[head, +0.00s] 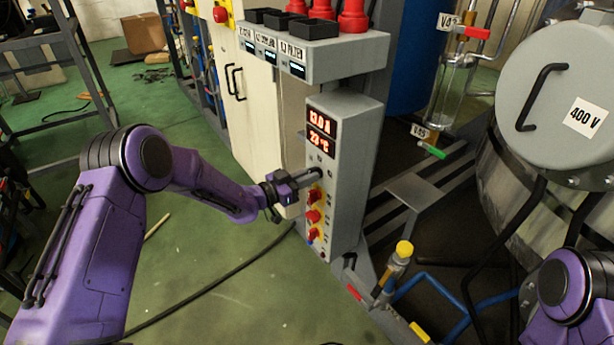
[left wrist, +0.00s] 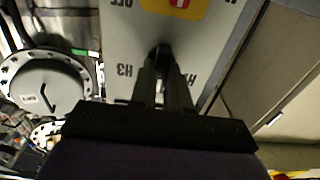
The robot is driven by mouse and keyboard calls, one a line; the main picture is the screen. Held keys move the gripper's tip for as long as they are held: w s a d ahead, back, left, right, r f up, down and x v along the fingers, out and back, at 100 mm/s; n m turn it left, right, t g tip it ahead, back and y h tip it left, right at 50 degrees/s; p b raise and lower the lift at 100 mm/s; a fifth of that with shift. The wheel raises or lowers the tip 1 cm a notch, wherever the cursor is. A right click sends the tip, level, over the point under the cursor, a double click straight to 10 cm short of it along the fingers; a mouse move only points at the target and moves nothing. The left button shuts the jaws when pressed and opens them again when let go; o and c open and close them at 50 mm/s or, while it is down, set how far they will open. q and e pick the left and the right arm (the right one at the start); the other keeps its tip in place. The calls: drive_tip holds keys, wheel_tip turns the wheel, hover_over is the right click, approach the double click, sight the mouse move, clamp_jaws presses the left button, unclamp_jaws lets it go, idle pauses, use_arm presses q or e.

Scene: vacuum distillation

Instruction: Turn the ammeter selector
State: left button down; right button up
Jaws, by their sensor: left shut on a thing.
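The grey control box (head: 343,140) stands upright in the middle of the head view, with red-lit displays (head: 321,132) near its top. The ammeter selector is a small black knob below the displays, mostly hidden by my gripper in the head view. In the left wrist view the black selector (left wrist: 161,52) shows between the fingers, with upside-down labels on the panel around it. My left gripper (head: 314,175) reaches the panel from the left and is shut on the selector; the fingers also show in the left wrist view (left wrist: 162,80). My right gripper is out of view.
Red knobs (head: 313,216) on yellow plates sit just below my left gripper. A grey shelf (head: 330,65) with red and black tops juts out above the box. A large metal vessel (head: 560,90) marked 400 V stands at right. Green floor (head: 220,290) lies open at left.

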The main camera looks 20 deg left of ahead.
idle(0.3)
use_arm(q)
drive_tip(key=c, duration=1.1)
unclamp_jaws()
drive_tip(key=shift+s+a, duration=0.1)
drive_tip(key=shift+a, duration=0.05)
drive_tip(key=v, duration=1)
drive_tip(key=shift+s+a, duration=0.1)
